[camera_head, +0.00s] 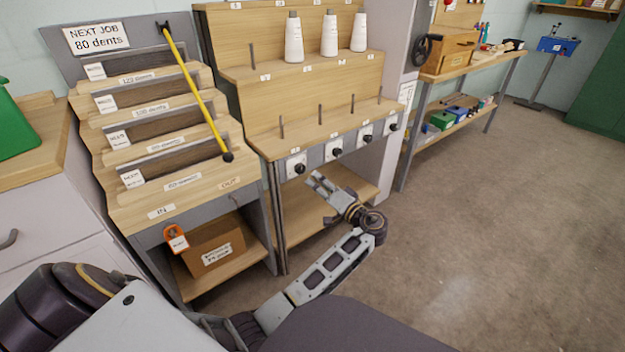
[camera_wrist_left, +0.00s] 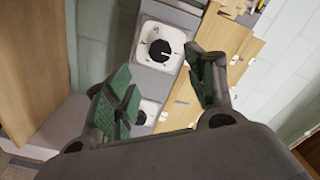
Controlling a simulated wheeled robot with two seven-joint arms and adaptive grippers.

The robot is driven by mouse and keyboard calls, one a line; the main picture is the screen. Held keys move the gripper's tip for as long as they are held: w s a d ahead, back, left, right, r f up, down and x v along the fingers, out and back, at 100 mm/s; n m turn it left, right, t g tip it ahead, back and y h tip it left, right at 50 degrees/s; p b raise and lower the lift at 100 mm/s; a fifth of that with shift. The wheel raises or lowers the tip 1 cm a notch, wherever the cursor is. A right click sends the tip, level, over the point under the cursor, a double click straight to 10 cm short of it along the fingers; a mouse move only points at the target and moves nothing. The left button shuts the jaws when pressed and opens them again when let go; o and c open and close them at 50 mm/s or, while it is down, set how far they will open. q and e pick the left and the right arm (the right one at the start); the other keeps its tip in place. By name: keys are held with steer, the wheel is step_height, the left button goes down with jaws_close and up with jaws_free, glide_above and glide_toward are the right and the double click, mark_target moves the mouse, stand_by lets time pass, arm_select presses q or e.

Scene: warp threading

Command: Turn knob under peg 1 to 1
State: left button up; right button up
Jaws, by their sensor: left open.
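A row of black knobs on white square plates runs along the front of the wooden peg rack. The leftmost knob (camera_head: 298,168) sits below the leftmost front peg (camera_head: 281,128); its dial numbers are too small to read. My left gripper (camera_head: 316,180) is below and just right of that knob. In the left wrist view, my left gripper (camera_wrist_left: 163,88) is open and empty. A black knob (camera_wrist_left: 160,50) on its white plate shows ahead, between and beyond the fingertips, apart from them. Another knob (camera_wrist_left: 140,117) shows lower, partly hidden by a finger. My right gripper is not in view.
White thread cones (camera_head: 329,35) stand on the rack's upper shelf. A stepped reed rack (camera_head: 150,130) with a yellow-handled tool (camera_head: 195,90) is at left. A cardboard box (camera_head: 207,248) sits below it. The floor at right (camera_head: 480,230) is clear.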

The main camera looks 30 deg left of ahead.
arm_select(q)
steer(key=shift+v, duration=1.4)
steer(key=s+a+f+m+g+h, duration=0.2)
steer(key=s+f+h, duration=0.6)
steer(key=s+f, duration=0.5)
steer(key=s+d+f+m+h, duration=0.1)
steer(key=s+d+h, duration=0.3)
steer(key=s, duration=0.3)
steer(key=s+d+m+g+h+p, duration=0.1)
steer(key=s+d+h, duration=0.3)
steer(key=s, duration=0.4)
steer(key=shift+d+f+h, duration=0.4)
steer(key=shift+d, duration=0.2)
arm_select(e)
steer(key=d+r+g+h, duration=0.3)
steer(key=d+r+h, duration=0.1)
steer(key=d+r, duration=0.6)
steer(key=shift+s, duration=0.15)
arm_select(q)
steer(key=shift+w+f+g+p, duration=0.15)
steer(key=shift+f+g+p, duration=0.15)
steer(key=shift+p, duration=0.6)
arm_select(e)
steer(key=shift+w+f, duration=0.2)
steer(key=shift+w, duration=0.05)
